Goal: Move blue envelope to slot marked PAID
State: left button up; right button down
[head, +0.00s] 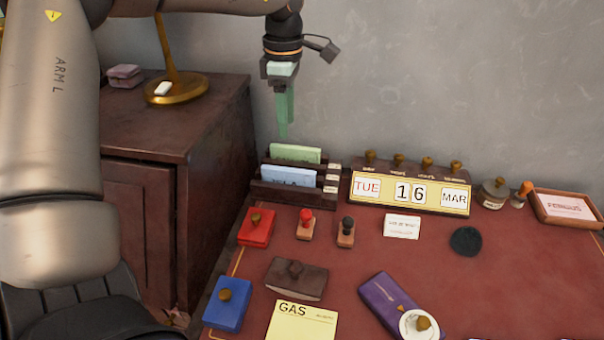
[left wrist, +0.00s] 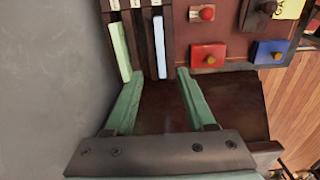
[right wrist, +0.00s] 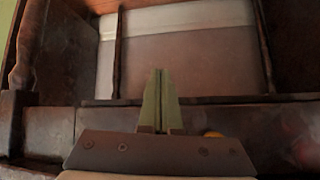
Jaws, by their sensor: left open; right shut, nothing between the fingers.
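The letter rack (head: 325,203) is dark wood with small white labels at its right end, too small to read. The blue envelope (head: 291,175) stands in the front slot and the green envelope (head: 296,153) in the back slot. The left wrist view shows the blue envelope (left wrist: 160,47) and the green envelope (left wrist: 119,52) with an empty slot between them. My left gripper (head: 283,132) is open and empty, above the rack and apart from both envelopes. My right gripper (right wrist: 159,72) is shut and empty, before a wooden compartment (right wrist: 120,50).
A TUE 16 MAR calendar (head: 410,193) stands right of the rack. A cabinet (head: 180,115) with a brass lamp (head: 177,90) stands behind left.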

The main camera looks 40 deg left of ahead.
pick_arm(q)
send_over(291, 169)
jog(key=f, duration=0.6)
jog(key=shift+s+a+f+b, duration=0.2)
jog(key=shift+s+f+b, duration=0.05)
jog(key=shift+s+b, duration=0.1)
jog(key=f, duration=0.5)
jog(key=shift+w+d+f, duration=0.25)
jog(key=shift+w+f, duration=0.05)
jog(key=shift+f, duration=0.05)
grip_shut()
